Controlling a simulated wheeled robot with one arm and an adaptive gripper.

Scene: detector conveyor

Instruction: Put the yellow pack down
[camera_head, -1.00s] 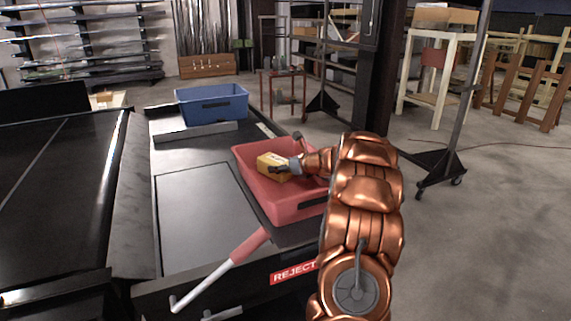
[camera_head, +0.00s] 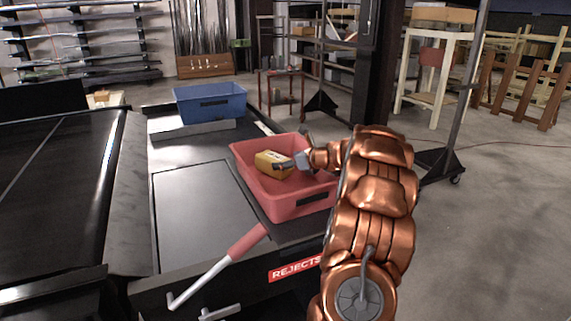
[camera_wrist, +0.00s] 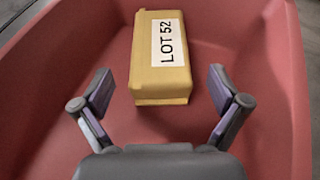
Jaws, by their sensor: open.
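The yellow pack (camera_head: 273,165) is a box with a white label inside the red bin (camera_head: 244,173). In the wrist view the yellow pack (camera_wrist: 160,62) reads "LOT 52" and appears to rest on the floor of the red bin (camera_wrist: 40,100). My gripper (camera_wrist: 158,92) is open, with one finger to each side of the pack's near end and a gap on both sides. In the head view my gripper (camera_head: 290,163) reaches into the bin from the right, and its fingers are partly hard to make out.
A blue bin (camera_head: 211,103) stands behind the red one on the same black bench. A flat dark panel (camera_head: 200,215) lies left of the red bin. A lever with a red grip (camera_head: 247,243) is at the front, near a "REJECTS" sign (camera_head: 294,268).

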